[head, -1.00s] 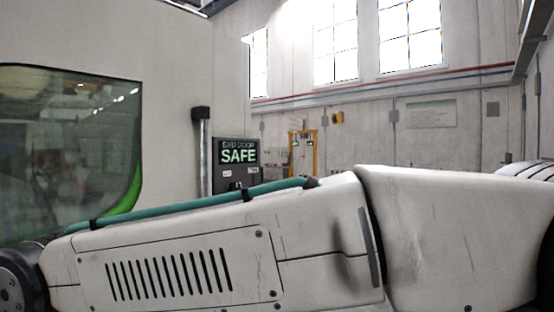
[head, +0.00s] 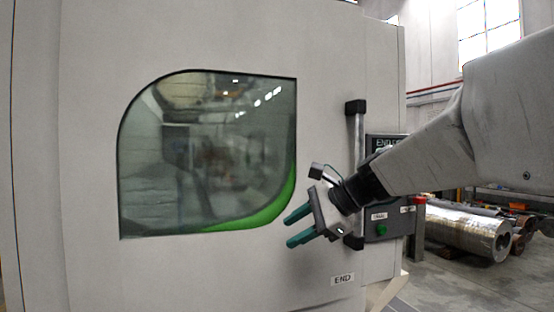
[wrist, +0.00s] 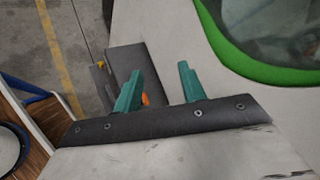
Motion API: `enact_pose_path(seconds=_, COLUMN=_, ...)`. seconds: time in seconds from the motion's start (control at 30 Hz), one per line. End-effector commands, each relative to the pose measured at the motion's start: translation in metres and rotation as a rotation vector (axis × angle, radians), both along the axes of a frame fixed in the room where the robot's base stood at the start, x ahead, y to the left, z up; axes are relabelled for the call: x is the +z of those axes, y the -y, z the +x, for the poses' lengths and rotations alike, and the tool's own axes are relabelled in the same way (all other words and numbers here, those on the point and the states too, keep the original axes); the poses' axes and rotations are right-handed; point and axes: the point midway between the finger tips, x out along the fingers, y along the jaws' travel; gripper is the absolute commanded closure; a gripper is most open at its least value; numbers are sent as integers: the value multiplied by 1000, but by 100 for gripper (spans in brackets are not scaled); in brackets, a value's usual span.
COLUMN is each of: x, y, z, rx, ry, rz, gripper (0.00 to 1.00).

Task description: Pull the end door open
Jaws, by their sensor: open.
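The end door (head: 75,150) is a large white panel with a rounded, green-trimmed window (head: 210,150), and an END label (head: 342,280) low on the right. It looks closed. A vertical bar handle (head: 359,135) with dark end mounts stands at its right side; my wrist hides much of its lower part. My gripper (head: 288,230) is open and empty, in front of the door, left of the handle's lower end, with its teal fingers pointing left. In the wrist view the open fingers (wrist: 160,70) have nothing between them; the door (wrist: 190,45) lies beyond.
A control box (head: 385,215) with a green button is right of the handle, partly behind my arm. Metal cylinders (head: 465,228) lie on the floor at the right. The wrist view shows floor with a yellow line (wrist: 55,50) at the left.

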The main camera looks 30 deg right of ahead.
Motion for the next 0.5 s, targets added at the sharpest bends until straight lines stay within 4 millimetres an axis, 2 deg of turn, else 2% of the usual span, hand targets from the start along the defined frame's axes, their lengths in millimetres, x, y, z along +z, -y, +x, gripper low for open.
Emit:
enact_pose_path(seconds=0.03, x=20, y=42, z=13, rx=-156, ry=34, rz=129, gripper=59)
enact_pose_path(seconds=0.07, x=32, y=64, z=19, rx=-238, ry=58, rz=208, gripper=59)
enact_pose_path(seconds=0.1, x=48, y=95, z=24, rx=-339, ry=92, rz=309, gripper=59)
enact_pose_path(seconds=0.2, x=83, y=167, z=24, rx=-544, ry=187, rz=540, gripper=59)
enact_pose_path(seconds=0.3, x=109, y=224, z=13, rx=-679, ry=275, rz=721, gripper=59)
enact_pose_path(seconds=0.4, x=126, y=262, z=1, rx=-755, ry=339, rz=840, gripper=59)
enact_pose_path(seconds=0.5, x=134, y=280, z=-4, rx=-788, ry=374, rz=900, gripper=59)
